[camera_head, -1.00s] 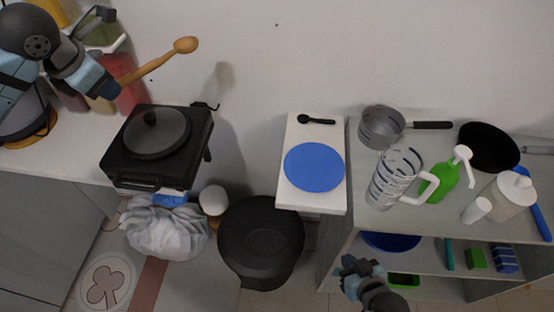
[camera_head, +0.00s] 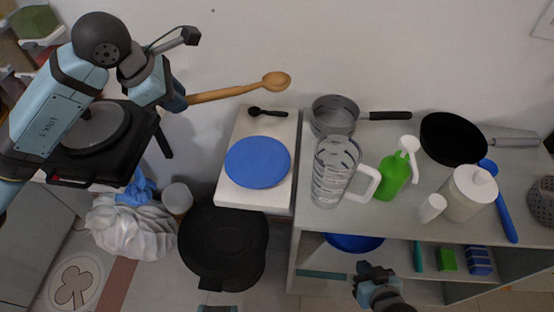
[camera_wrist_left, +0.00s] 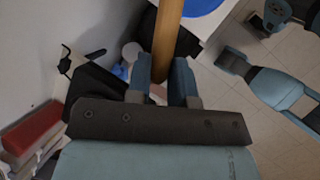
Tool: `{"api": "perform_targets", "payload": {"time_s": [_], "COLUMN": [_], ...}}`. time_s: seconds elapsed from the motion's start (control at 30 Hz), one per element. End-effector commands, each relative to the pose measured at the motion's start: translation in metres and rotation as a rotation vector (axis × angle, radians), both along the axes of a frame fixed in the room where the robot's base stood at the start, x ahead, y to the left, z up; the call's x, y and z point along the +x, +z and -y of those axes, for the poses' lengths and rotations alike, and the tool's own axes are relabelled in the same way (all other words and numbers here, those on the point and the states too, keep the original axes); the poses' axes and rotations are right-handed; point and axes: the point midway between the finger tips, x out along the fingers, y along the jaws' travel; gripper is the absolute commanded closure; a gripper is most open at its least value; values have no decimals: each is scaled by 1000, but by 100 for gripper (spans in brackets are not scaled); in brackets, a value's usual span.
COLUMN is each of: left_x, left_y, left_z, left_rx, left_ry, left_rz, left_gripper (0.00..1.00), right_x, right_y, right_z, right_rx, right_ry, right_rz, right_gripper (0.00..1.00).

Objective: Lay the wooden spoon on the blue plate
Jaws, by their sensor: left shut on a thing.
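The wooden spoon (camera_head: 235,91) is held out sideways, bowl end to the right, above and behind the white board. My left gripper (camera_head: 179,100) is shut on its handle end. In the left wrist view the spoon handle (camera_wrist_left: 167,40) stands between the two fingers of the gripper (camera_wrist_left: 162,80). The blue plate (camera_head: 258,162) lies flat on the white board, below and right of the gripper in the head view. A blue edge of the plate (camera_wrist_left: 203,6) shows in the left wrist view. My right gripper (camera_head: 371,275) is low in front of the shelf; its jaw state is unclear.
A small black spoon (camera_head: 268,112) lies on the white board (camera_head: 226,191) behind the plate. To the right, the shelf top holds a pot (camera_head: 334,116), a clear jug (camera_head: 333,172), a green bottle (camera_head: 394,175) and a black pan (camera_head: 453,138). A black bin (camera_head: 222,243) stands below.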

Motion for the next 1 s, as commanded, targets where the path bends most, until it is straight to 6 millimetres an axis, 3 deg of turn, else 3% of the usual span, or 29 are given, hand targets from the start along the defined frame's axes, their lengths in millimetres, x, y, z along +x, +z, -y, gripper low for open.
{"api": "perform_targets", "payload": {"time_s": [0.27,0.37,0.8,1.0], "left_x": [-2,-3,-3,-2], "left_y": [-8,-25,-138,-159], "left_z": [3,3,2,2], "left_rx": [0,-1,-1,0], "left_ry": [-18,-17,-17,-17], "left_rz": [-2,-6,-6,-1], "left_gripper": [100,100,100,100], "right_x": [0,0,0,0], "right_y": [-1,-1,0,0], "right_z": [-1,-3,-3,-1], "right_rx": [4,6,6,3], "right_ry": [-2,-1,-1,-1], "right_rz": [0,0,1,1], "right_gripper": [100,100,100,100]}}
